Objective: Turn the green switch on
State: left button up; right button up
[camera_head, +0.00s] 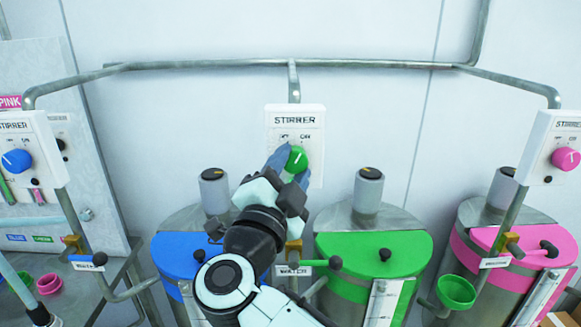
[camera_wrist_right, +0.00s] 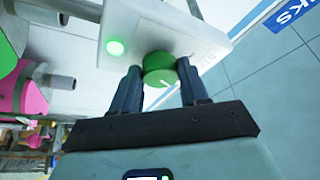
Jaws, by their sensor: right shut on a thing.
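The green switch (camera_head: 297,157) is a round knob with a white pointer line on the middle white STIRRER panel (camera_head: 313,120). The pointer leans to the upper right, toward the right-hand printed label. My right gripper (camera_head: 291,168) has its fingers on either side of the knob and is shut on it. In the right wrist view the green knob (camera_wrist_right: 160,70) sits between the two dark fingers (camera_wrist_right: 158,80). A green lamp (camera_wrist_right: 116,46) on the panel glows in that view; in the head view the panel's lower part is partly hidden by the gripper. My left gripper is not in view.
A blue knob (camera_head: 16,161) and a pink knob (camera_head: 566,158) sit on panels at either side. Blue (camera_head: 172,252), green (camera_head: 395,250) and pink (camera_head: 492,240) drums stand below. A pipe (camera_head: 220,64) runs along the wall above.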

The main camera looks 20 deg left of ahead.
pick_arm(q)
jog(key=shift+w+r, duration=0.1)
pick_arm(e)
jog(key=shift+m, duration=0.4)
jog(key=o, duration=1.1)
jog(key=shift+c, duration=0.2)
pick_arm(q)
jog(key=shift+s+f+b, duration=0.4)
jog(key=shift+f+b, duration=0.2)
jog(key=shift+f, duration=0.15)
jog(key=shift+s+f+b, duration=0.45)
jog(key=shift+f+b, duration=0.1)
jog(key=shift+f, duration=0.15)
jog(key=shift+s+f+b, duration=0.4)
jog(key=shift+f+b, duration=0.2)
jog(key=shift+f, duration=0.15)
pick_arm(e)
jog(key=v, duration=1.3)
jog(key=shift+s, duration=0.3)
jog(key=shift+r, duration=0.15)
jog(key=shift+a, duration=0.1)
